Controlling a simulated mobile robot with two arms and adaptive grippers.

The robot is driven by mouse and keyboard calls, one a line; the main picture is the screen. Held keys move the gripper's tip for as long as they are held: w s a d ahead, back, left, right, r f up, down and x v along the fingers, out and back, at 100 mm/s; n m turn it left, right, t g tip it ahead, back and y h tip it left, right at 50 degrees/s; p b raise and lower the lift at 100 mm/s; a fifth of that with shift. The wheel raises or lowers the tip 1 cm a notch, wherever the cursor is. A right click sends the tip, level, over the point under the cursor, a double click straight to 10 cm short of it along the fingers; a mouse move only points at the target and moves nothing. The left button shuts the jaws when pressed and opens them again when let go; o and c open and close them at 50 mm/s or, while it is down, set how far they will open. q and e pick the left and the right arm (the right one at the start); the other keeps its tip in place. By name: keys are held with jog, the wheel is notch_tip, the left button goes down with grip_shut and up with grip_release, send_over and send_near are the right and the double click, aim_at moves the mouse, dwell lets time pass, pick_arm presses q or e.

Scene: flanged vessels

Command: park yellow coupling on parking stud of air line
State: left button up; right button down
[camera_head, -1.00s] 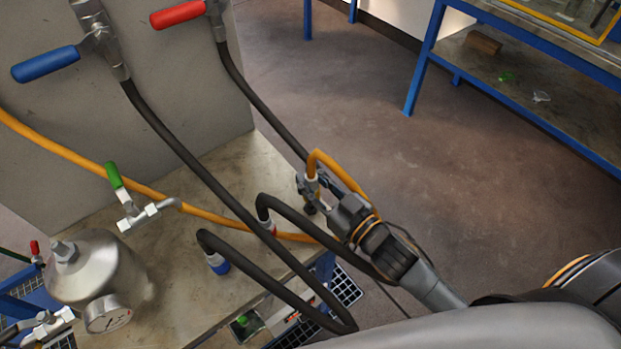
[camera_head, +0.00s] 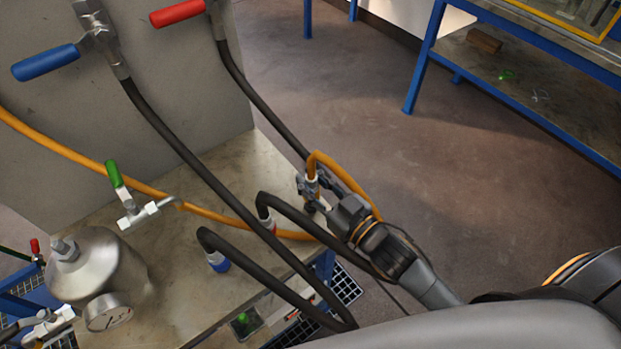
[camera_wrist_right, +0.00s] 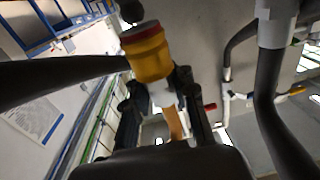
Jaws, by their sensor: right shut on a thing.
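My right gripper (camera_head: 318,188) is shut on the yellow coupling, near the front right corner of the bench. The coupling (camera_wrist_right: 148,55) shows in the right wrist view between the fingers (camera_wrist_right: 160,95), with a red band at its free end. In the head view the fingers mostly hide it. Its orange air line (camera_head: 345,172) arches up and back over the gripper. A dark round piece (camera_wrist_right: 131,10) is close to the coupling's free end; I cannot tell if it is the parking stud or whether they touch. My left gripper is not in view.
Black hoses run down from the blue handle (camera_head: 45,63) and red handle (camera_head: 178,12) across the bench (camera_head: 185,290), close to my right gripper. A green-handled valve (camera_head: 135,205) and a steel vessel (camera_head: 97,265) with a gauge stand left. Open floor (camera_head: 340,90) lies behind.

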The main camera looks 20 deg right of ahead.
aim_at(317, 196)
jog(key=shift+f+b, duration=0.8)
jog(key=shift+f, duration=0.65)
jog(key=c, duration=1)
grip_release()
jog(key=shift+s+d, duration=0.1)
jog(key=v, duration=1.1)
jog(key=shift+s+d, duration=0.15)
jog(key=shift+s, duration=0.2)
